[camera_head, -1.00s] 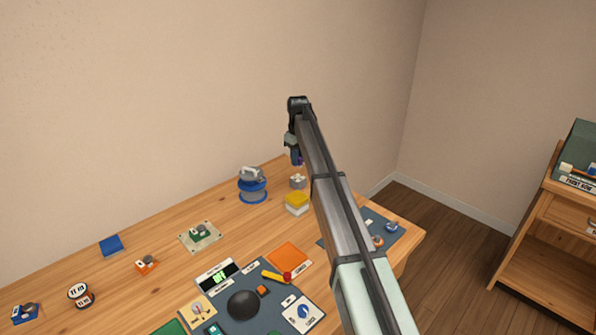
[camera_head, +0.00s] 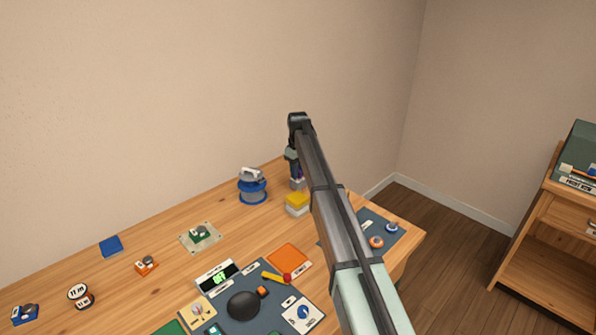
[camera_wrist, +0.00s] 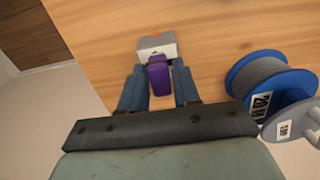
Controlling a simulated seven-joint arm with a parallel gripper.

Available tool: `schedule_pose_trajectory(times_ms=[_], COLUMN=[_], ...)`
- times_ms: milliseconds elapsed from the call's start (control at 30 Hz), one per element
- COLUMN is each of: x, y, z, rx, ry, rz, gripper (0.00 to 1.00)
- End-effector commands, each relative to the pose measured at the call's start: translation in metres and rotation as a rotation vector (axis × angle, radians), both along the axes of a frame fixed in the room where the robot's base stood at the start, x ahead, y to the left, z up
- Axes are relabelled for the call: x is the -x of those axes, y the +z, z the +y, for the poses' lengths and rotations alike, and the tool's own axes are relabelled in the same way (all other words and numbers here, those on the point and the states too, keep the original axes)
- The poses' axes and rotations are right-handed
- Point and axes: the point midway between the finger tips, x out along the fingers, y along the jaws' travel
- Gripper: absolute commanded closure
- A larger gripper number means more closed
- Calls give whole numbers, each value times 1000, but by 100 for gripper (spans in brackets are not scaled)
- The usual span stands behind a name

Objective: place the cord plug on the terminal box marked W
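My gripper (camera_head: 293,160) is at the far right end of the table, pointing down. In the wrist view its two fingers (camera_wrist: 160,88) are shut on a purple plug (camera_wrist: 159,76), taken to be the cord plug. A small light grey box (camera_wrist: 150,48) with a bit of orange on it lies right at the plug's end; in the head view the box (camera_head: 298,184) is directly below the gripper. I cannot tell whether plug and box touch. No letter W is readable on the box.
A blue and grey spool (camera_head: 252,188) stands left of the box, close to the gripper in the wrist view (camera_wrist: 262,82). A yellow and white block (camera_head: 297,204) is in front. A dark panel (camera_head: 262,322) with several parts fills the near table. My arm hides some of the right side.

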Motion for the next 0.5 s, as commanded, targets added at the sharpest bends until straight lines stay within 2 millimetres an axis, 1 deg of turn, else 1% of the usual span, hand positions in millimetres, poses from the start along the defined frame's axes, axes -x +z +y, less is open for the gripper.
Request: schedule_pose_trajectory(times_ms=[33, 167, 200, 400, 500], x=[0, 0, 0, 0, 0], y=[0, 0, 0, 1, 4], z=[0, 0, 0, 0, 0], rx=[0, 0, 0, 0, 0], ry=[0, 0, 0, 0, 0], rz=[0, 0, 0, 0, 0], gripper=[63, 51, 49, 49, 49])
